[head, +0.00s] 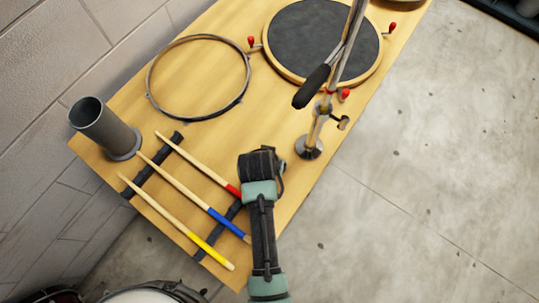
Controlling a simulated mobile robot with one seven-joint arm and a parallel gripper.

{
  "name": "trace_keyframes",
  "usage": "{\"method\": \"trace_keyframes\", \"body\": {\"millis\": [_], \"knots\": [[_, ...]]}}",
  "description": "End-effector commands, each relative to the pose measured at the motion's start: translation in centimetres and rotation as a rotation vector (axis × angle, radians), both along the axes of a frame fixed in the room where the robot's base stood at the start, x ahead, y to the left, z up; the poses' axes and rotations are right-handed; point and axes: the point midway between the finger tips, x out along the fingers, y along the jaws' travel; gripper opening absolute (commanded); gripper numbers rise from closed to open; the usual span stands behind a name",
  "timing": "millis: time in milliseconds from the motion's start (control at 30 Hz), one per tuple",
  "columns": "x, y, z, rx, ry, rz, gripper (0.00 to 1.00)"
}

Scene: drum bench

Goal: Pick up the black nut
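I cannot make out a black nut for certain in the head view; it may be hidden behind my gripper or too small to tell. My gripper (262,160) is over the front right part of the wooden bench (222,150), beside the red-banded drumstick. I see it from behind and above, so its fingertips and anything between them are hidden. To its right stands a metal stand (311,140) with a round foot, a small clamp knob (342,122) and a black padded rod end (311,87).
Drumsticks with red (205,169), blue (190,193) and yellow (185,228) bands lie on dark rests left of my gripper. A grey cup (100,125), a metal hoop (155,98) and a round dark pad (320,30) are farther back. Bare wood lies between hoop and gripper.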

Motion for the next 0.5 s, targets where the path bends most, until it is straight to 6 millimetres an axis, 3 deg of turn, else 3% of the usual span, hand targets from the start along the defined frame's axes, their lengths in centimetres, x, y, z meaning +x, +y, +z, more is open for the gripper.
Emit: {"method": "trace_keyframes", "body": {"millis": [267, 500], "knots": [[0.10, -0.01, -0.23, -0.001, -0.001, 0.001, 0.77], [0.09, -0.02, -0.21, -0.001, -0.001, 0.001, 0.33]]}}
